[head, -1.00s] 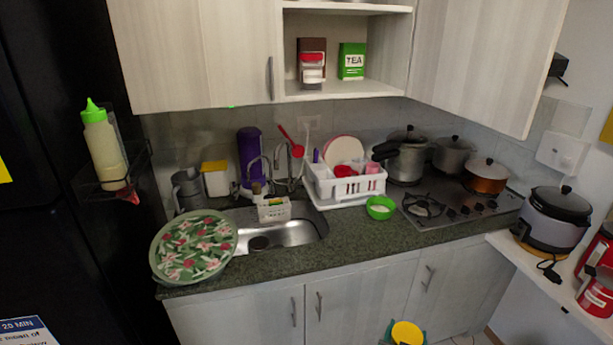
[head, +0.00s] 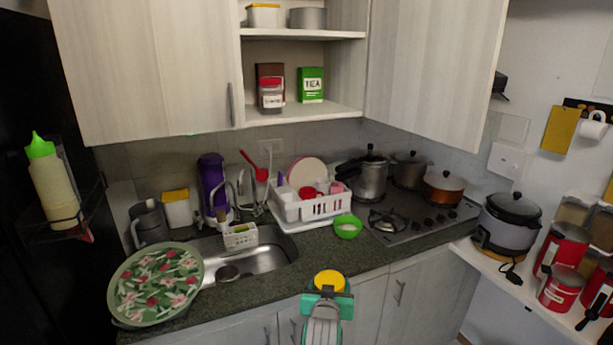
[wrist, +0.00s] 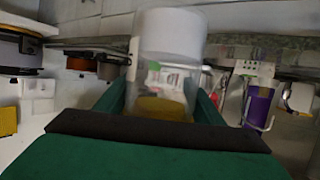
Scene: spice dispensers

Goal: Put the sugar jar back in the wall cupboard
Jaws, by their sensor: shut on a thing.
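My gripper (head: 328,300) has green fingers and is shut on a jar with a yellow lid (head: 329,280), taken to be the sugar jar. In the head view it is low in front of the counter's edge, and mostly the lid shows. The wall cupboard (head: 300,108) is open in the middle. Its lower shelf holds a red-lidded jar (head: 271,95), a brown box and a green tea box (head: 311,85).
The lower shelf has bare room in front and right of the tea box. Below are a dish rack (head: 310,208), a green bowl (head: 348,227), a sink and a stove with pots (head: 371,180).

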